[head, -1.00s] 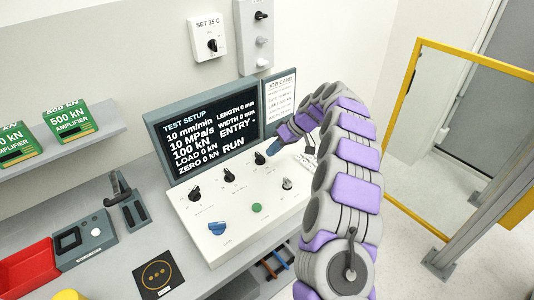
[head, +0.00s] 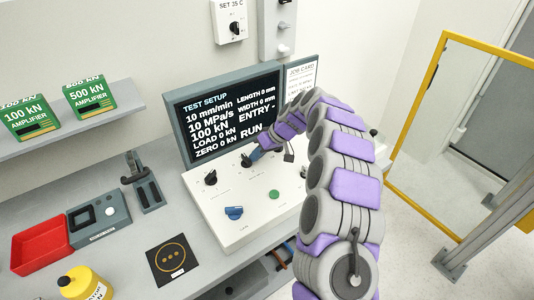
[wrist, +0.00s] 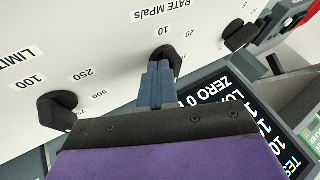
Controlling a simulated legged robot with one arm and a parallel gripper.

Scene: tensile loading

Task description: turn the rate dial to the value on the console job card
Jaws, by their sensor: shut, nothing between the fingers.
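The rate dial (wrist: 165,58) is a black knob under the label "RATE MPa/s", with 10 and 20 marks beside it in the wrist view. It also shows on the console top (head: 246,160) in the head view. My gripper (wrist: 157,72) is shut, its fingertips at the rate dial and overlapping it; I cannot tell whether they touch. The fingers hide part of the knob and its scale. The job card (head: 302,76) stands right of the screen; its lines are too small to read. The screen (head: 225,110) reads 10 mm/min, 10 MPa/s, 100 kN.
The limit dial (wrist: 57,110) and another black knob (wrist: 240,36) flank the rate dial. The screen stands close behind the dials. My arm covers the console's right side.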

